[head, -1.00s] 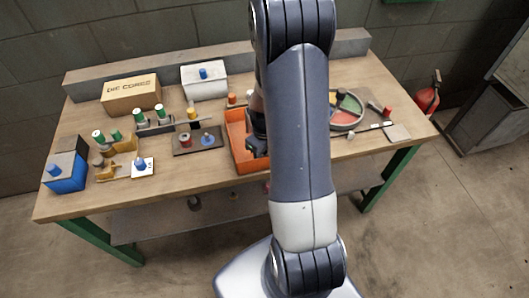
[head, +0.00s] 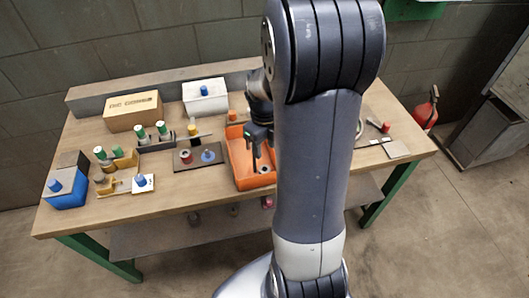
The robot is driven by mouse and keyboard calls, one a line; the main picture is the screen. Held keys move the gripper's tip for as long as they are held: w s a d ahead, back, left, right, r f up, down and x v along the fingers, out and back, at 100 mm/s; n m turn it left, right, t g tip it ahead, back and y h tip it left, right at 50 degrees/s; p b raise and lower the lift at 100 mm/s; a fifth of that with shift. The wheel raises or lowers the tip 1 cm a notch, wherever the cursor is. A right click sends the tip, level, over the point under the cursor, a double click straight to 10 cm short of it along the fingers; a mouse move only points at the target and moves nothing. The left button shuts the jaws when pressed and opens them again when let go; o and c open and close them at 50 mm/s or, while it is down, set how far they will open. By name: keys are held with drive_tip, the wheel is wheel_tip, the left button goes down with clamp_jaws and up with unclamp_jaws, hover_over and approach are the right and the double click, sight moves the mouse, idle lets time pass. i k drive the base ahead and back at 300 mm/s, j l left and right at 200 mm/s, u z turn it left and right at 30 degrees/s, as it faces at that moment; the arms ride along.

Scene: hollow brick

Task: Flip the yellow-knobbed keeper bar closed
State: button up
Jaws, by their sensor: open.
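The keeper bar's yellow knob (head: 193,129) stands at the middle left of the workbench, behind a dark plate. A thin dark bar (head: 203,137) shows beside the knob and runs to the right; its exact pose is too small to tell. My gripper (head: 264,160) is to the right of the knob, over the orange tray, pointing down with its fingers apart. It is well clear of the knob and appears empty.
The dark plate (head: 184,168) carries a red-topped piece and a blue knob. The orange tray (head: 236,160) holds a small ring-shaped part. Green-topped pieces (head: 140,132), a blue box (head: 66,198), a cardboard box (head: 133,112) and a white box (head: 206,98) stand around. My arm hides part of the right side.

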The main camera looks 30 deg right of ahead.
sight(193, 131)
drive_tip(key=i+j, duration=0.7)
